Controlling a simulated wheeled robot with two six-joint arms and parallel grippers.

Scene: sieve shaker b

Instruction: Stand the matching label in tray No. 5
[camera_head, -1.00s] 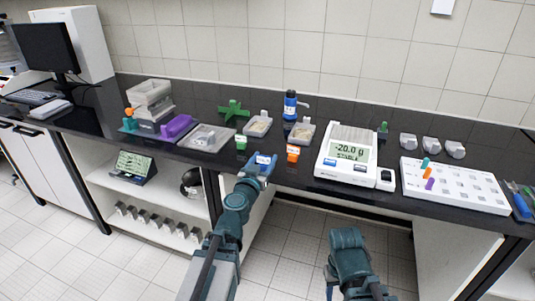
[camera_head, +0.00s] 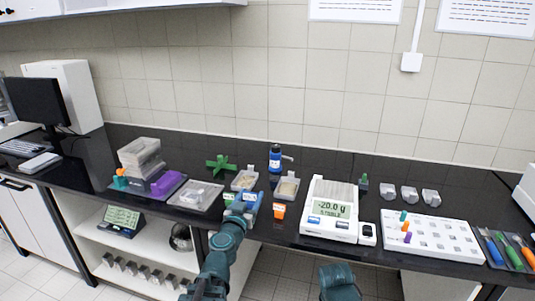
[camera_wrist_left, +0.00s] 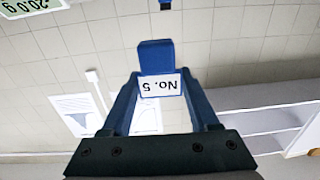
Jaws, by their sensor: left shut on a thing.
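My left gripper (camera_head: 240,208) is shut on a blue label block (camera_wrist_left: 155,57) with a white face. In the left wrist view the face reads "No. 5", upside down. In the head view the label's white face (camera_head: 249,196) shows above the counter's front part. Small trays stand on the counter: a wide one (camera_head: 181,203) at left, one behind the gripper (camera_head: 237,187), and one to its right (camera_head: 277,196). I cannot read any tray number. A green block (camera_head: 228,198) and an orange block (camera_head: 279,211) flank the label.
The scale (camera_head: 330,226) reads -20.0 g, right of the orange block. A white peg rack (camera_head: 440,246) stands further right. A blue bottle (camera_head: 275,158) and a green cross-shaped piece (camera_head: 219,166) stand at the back. Stacked clear trays (camera_head: 140,158) are at left.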

